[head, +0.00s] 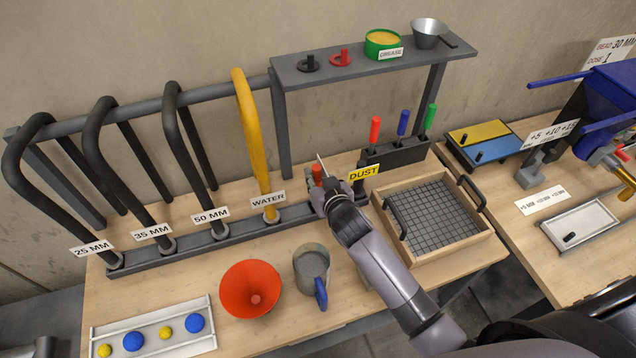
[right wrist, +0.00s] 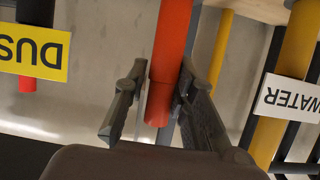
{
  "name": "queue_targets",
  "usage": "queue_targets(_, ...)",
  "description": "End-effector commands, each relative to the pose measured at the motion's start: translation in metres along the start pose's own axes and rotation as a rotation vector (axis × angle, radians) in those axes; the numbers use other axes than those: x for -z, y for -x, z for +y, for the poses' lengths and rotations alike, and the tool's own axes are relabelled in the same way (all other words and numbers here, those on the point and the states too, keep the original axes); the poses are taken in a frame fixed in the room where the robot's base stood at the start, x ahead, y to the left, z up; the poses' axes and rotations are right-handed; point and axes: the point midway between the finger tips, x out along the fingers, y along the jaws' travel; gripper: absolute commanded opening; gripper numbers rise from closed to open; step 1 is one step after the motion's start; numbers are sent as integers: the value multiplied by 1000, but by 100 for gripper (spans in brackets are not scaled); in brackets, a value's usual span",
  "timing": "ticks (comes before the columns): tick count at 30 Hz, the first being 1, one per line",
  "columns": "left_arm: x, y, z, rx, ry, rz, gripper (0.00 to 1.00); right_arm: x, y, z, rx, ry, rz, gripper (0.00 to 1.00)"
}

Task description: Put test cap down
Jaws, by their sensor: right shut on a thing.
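My right gripper (head: 318,192) is over the rail between the WATER and DUST labels. In the right wrist view it is shut on a red-orange cylinder (right wrist: 170,60), with one finger on each side. The cylinder's red top (head: 316,172) shows above the fingers in the head view. Its lower end is hidden, so I cannot tell whether it touches the rail. No label marks it as the test cap. A black lidded piece (head: 308,65) and a red one (head: 341,58) with upright handles lie on the grey shelf (head: 440,51). My left gripper is not in view.
The yellow WATER pipe (head: 250,130) stands left of the gripper. A tool block (head: 395,152) with coloured handles is behind right. A wooden sieve box (head: 470,240) is right of my forearm.

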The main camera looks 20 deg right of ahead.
Motion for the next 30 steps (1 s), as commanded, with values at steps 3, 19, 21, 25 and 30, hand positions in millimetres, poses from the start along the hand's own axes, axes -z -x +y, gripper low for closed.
queue_targets(3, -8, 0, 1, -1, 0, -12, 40, -17, -7, 1, -2, 0, -2, 0)
queue_targets(19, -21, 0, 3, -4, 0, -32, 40, -27, -11, 1, -1, 1, -2, 29)
queue_targets(21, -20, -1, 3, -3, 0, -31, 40, -27, -11, 1, -1, 1, -2, 34)
queue_targets(25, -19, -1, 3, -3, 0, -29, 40, -27, -11, 1, -1, 1, -2, 42)
queue_targets(30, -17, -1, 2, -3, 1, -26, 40, -27, -11, 1, -1, 1, -2, 44)
